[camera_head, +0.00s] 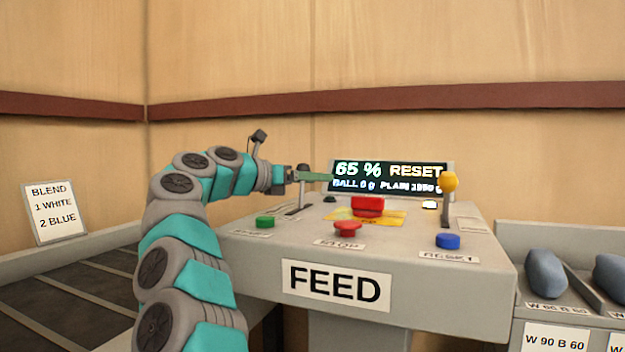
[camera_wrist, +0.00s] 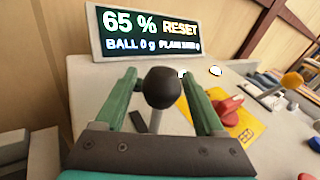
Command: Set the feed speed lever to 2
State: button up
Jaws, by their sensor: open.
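A lever with a black ball knob (camera_wrist: 163,87) stands upright between my fingers in the wrist view. In the head view this lever (camera_head: 302,190) rises from a slot at the left rear of the FEED console (camera_head: 410,275). My gripper (camera_head: 315,177) is open, with its green fingers on either side of the knob; it also shows in the wrist view (camera_wrist: 158,78). I cannot tell whether either finger touches the knob. The lever's scale marks are not readable, so its setting cannot be told. The display (camera_head: 388,178) reads 65 % and RESET.
A second lever with a yellow knob (camera_head: 449,182) stands at the console's right. A green button (camera_head: 265,221), red button (camera_head: 347,229), blue button (camera_head: 447,241) and larger red control (camera_head: 368,206) are on top. A blend sign (camera_head: 54,212) is at left.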

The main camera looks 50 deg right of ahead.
jog(key=b+v, duration=0.1)
jog(key=v, duration=0.6)
jog(key=shift+w+a, duration=0.1)
jog(key=shift+a, duration=0.25)
dwell(0.5)
